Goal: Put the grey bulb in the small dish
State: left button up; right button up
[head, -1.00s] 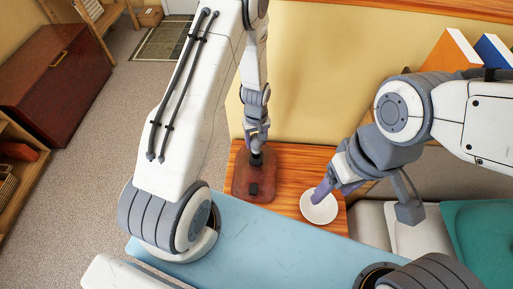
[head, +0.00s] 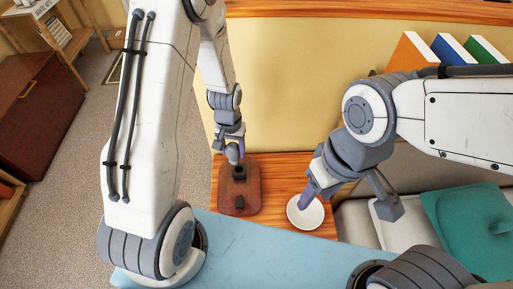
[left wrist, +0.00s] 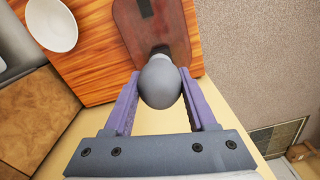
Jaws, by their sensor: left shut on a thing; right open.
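My left gripper (head: 232,150) is shut on the grey bulb (left wrist: 160,82), which is round and sits between its purple fingers in the left wrist view. In the head view the bulb is just above the dark socket (head: 240,173) on a reddish-brown base (head: 226,195); I cannot tell if a gap separates them. The small dish (head: 316,217) is white and round, on the wooden table to the right of the base; it also shows in the left wrist view (left wrist: 50,24). My right gripper (head: 306,198) is open, with its fingers over the dish, partly hiding it.
The wooden table (head: 283,172) has a bare strip between base and dish. A small dark block (head: 239,202) sits on the base's near end. A sofa with a teal cushion (head: 470,225) is at right. Colored binders (head: 447,50) stand behind my right arm.

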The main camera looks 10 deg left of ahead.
aim_at(305, 213)
jog(key=k, duration=1.65)
jog(key=u, duration=0.85)
jog(key=i, duration=1.3)
jog(key=z, duration=2.05)
